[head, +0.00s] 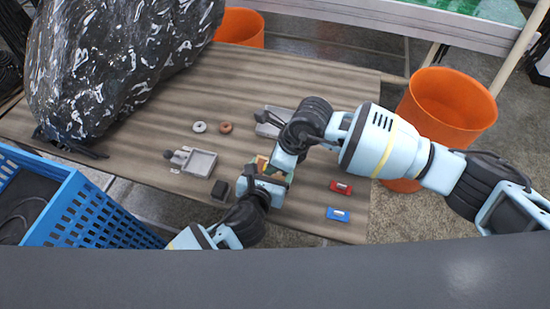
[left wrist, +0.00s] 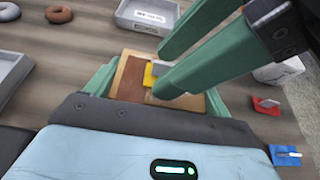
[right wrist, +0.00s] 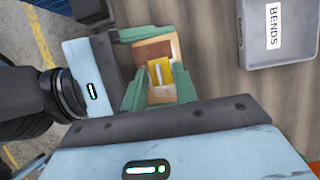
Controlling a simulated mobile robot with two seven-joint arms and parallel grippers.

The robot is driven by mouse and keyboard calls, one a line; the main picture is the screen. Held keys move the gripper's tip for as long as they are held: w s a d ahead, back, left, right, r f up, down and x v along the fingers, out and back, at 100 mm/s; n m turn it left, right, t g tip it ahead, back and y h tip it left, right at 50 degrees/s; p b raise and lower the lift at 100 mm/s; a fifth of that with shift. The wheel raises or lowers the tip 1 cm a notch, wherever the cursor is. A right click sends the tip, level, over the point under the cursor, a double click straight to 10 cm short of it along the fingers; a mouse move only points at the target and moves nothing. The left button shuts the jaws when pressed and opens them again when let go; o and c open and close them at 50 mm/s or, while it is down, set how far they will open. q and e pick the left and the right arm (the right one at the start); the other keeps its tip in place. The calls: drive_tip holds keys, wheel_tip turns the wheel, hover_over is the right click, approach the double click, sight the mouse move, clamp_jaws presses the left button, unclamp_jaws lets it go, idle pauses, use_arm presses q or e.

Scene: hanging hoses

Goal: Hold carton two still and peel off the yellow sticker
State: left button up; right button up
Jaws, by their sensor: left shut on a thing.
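The carton (left wrist: 130,78) is a small brown box with a tan edge, held between the green fingers of my left gripper (head: 267,181). A yellow sticker (right wrist: 153,72) with a pale raised tab is on its upper face; it also shows in the left wrist view (left wrist: 149,77). My right gripper (left wrist: 158,71) is open over the carton, one finger on each side of the tab. I cannot tell whether either finger touches it. In the head view the right arm hides much of the carton.
A grey box marked BENDS (right wrist: 278,35) stands beside the carton. A grey tray (head: 203,162), a black block (head: 219,190), two rings (head: 226,127), and red (head: 340,187) and blue (head: 338,214) pieces lie around. A blue crate (head: 85,215), black bag (head: 110,60) and orange bin (head: 450,105) flank the table.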

clamp_jaws()
idle(1.0)
